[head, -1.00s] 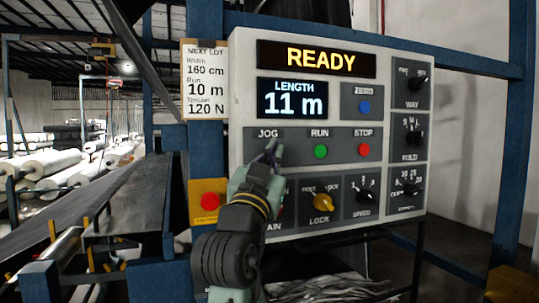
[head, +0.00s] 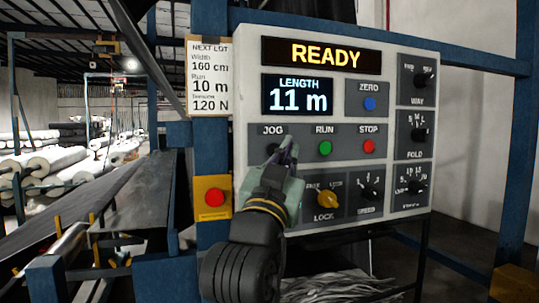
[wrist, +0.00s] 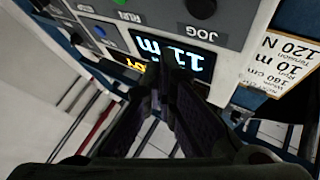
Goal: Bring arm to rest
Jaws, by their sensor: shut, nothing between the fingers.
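My gripper (head: 287,150) is shut and empty in front of the control panel (head: 245,75), just right of the JOG button (head: 271,151), which it partly covers. I cannot tell whether the fingertips touch the panel. In the wrist view my gripper (wrist: 170,62) has its fingers together over the upside-down length display (wrist: 200,62). In the head view the upper display (head: 310,54) reads READY and the length display (head: 297,95) reads 11 m. My arm hides part of the panel's lower left.
A card (head: 209,75) beside the panel reads 10 m run. A red button on a yellow box (head: 214,197) is left of my arm. RUN (head: 324,148), STOP (head: 368,146), a yellow LOCK knob (head: 326,198) and several dark knobs are close by. White rolls (head: 45,165) lie far left.

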